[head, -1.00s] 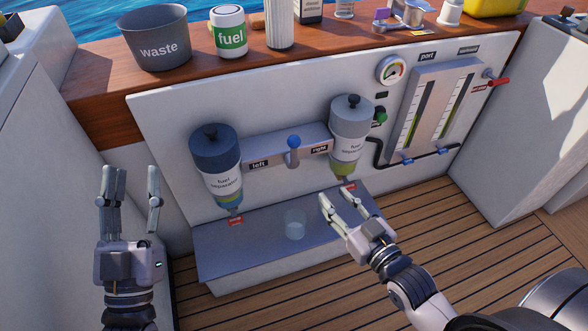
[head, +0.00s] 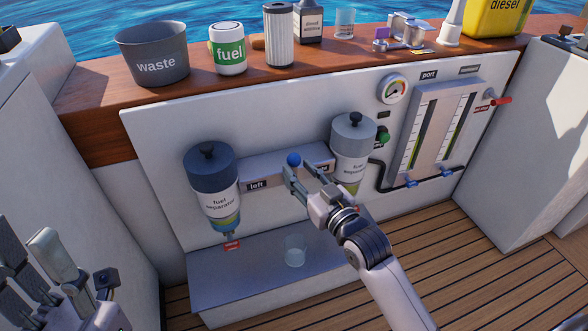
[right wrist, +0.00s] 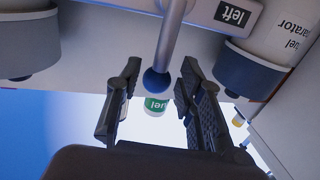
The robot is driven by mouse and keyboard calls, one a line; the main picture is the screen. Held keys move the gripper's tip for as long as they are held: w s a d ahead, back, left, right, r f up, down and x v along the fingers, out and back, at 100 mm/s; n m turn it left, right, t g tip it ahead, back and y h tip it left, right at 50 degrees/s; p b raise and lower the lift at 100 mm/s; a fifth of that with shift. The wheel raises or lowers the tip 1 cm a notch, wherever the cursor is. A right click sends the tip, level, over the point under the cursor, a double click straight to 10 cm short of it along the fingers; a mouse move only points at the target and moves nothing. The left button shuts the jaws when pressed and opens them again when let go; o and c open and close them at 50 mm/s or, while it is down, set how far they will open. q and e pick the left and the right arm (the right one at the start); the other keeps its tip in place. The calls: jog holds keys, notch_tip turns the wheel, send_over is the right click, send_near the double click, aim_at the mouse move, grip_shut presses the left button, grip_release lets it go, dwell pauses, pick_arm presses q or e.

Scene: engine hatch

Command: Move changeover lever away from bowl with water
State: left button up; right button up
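The changeover lever, with a blue ball knob (head: 293,159), stands on a grey bar between two fuel separators, pointing about straight up. The left separator (head: 210,180) has a clear bowl (head: 227,224) with yellow-green and bluish contents; I cannot tell for sure which is water. The right separator (head: 353,145) has its bowl mostly hidden behind my right arm. My right gripper (head: 299,172) is open at the lever. In the right wrist view the lever's stem and blue ball (right wrist: 156,82) lie between its spread fingers. My left gripper (head: 75,262) is open and empty at lower left.
A clear cup (head: 295,250) stands on the grey ledge (head: 230,285) below. The wooden shelf above holds a waste bucket (head: 155,55), a fuel can (head: 228,48) and other items. Gauges with a red-handled valve (head: 500,101) are at right.

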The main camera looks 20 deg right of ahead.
aim_at(296, 167)
jog(key=shift+b+x, duration=0.3)
jog(key=shift+x, duration=1.3)
grip_shut()
